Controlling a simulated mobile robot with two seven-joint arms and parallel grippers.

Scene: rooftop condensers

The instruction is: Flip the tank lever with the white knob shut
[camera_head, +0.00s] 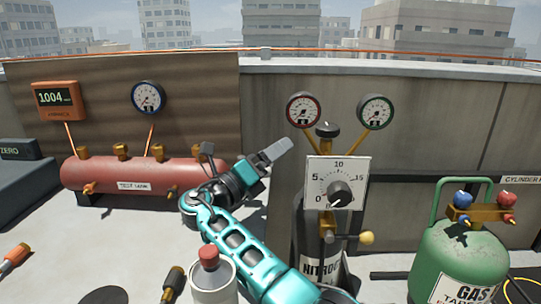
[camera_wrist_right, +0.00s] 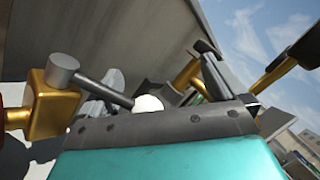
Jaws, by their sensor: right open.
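The red test tank (camera_head: 130,174) lies against the brown wall at the left of the head view, with several brass fittings on it. A dark lever part (camera_head: 207,149) stands up at its right end, beside my right gripper (camera_head: 276,153). In the wrist view a grey lever (camera_wrist_right: 105,88) runs from a brass valve block (camera_wrist_right: 52,103) to a white knob (camera_wrist_right: 148,103). The knob is close to the gripper and partly hidden behind its body. My right gripper is open and its fingers point up and right in the head view. I cannot make out the white knob there.
A dark nitrogen cylinder (camera_head: 312,240) with a dial plate (camera_head: 336,183) stands right of my arm. A green gas tank (camera_head: 458,262) is further right. Two gauges (camera_head: 303,110) are above the cylinder.

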